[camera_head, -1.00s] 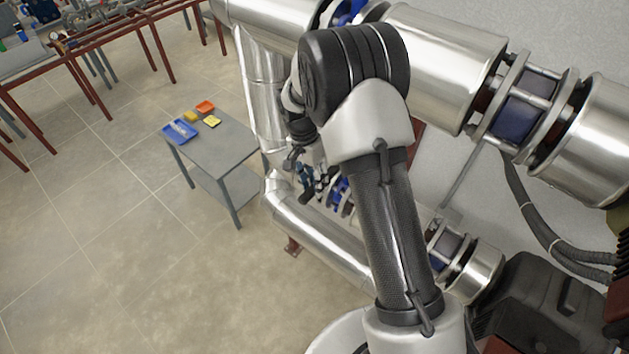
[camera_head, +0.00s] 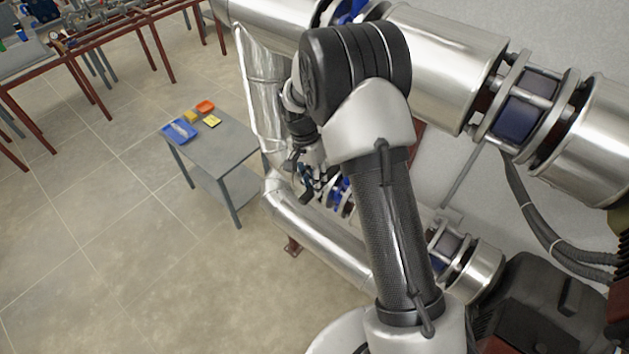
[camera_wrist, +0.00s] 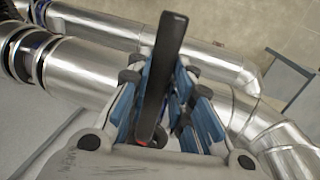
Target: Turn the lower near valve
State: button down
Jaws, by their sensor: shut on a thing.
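In the wrist view a long black valve lever (camera_wrist: 164,60) stands between the blue-padded fingers of my gripper (camera_wrist: 165,88). The fingers are shut on the lever. A small red spot shows near the lever's lower end. In the head view my gripper (camera_head: 311,186) is small and partly behind my arm, beside the lower pipe's blue valve body (camera_head: 342,192). The lever itself cannot be made out clearly there.
Large silver pipes (camera_head: 325,240) run around my arm, with a thick upper pipe (camera_head: 440,75) close above it. A grey side table (camera_head: 222,150) with a blue tray (camera_head: 180,131) and small coloured boxes stands at the left. The floor there is open.

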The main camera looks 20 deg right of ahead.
jog(key=shift+s+d+n, duration=0.4)
jog(key=shift+s+d, duration=0.05)
jog(key=shift+s, duration=0.05)
jog(key=s+d+n+t+b, duration=0.1)
jog(key=s+d+n, duration=0.2)
jog(key=d+n, duration=0.2)
jog(key=s+d+n+t+h+b, duration=0.1)
jog(key=s+d+n+b, duration=0.1)
jog(key=d+n, duration=0.4)
jog(key=shift+s+d, duration=0.75)
jog(key=shift+d, duration=1.35)
jog(key=c, duration=1.4)
grip_release()
jog(key=shift+c, duration=0.2)
